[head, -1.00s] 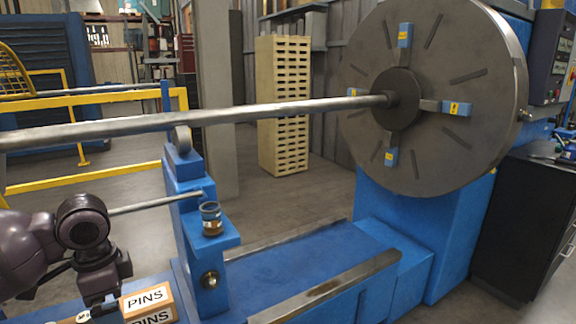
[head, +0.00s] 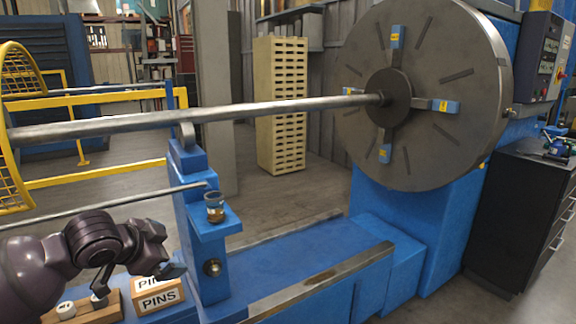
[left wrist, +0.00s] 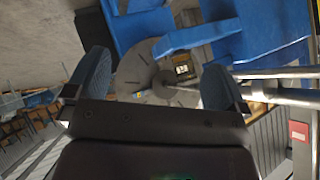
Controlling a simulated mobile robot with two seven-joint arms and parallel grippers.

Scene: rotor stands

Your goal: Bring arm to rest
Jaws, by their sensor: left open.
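My left arm comes in at the lower left of the head view. Its dark left gripper (head: 138,277) is beside the PINS box (head: 160,297), partly in front of it. In the left wrist view the two jaws of my left gripper (left wrist: 152,88) are wide apart with nothing held between them. Beyond them show blue machine parts (left wrist: 200,35) and the grey disc. My right gripper is in neither view.
A blue rotor stand (head: 190,190) with a small brass-and-glass cup (head: 214,208) is close right of the gripper. A long steel shaft (head: 240,112) runs to the large disc (head: 450,125). A wooden block (head: 100,312) with white-topped pins lies below the arm.

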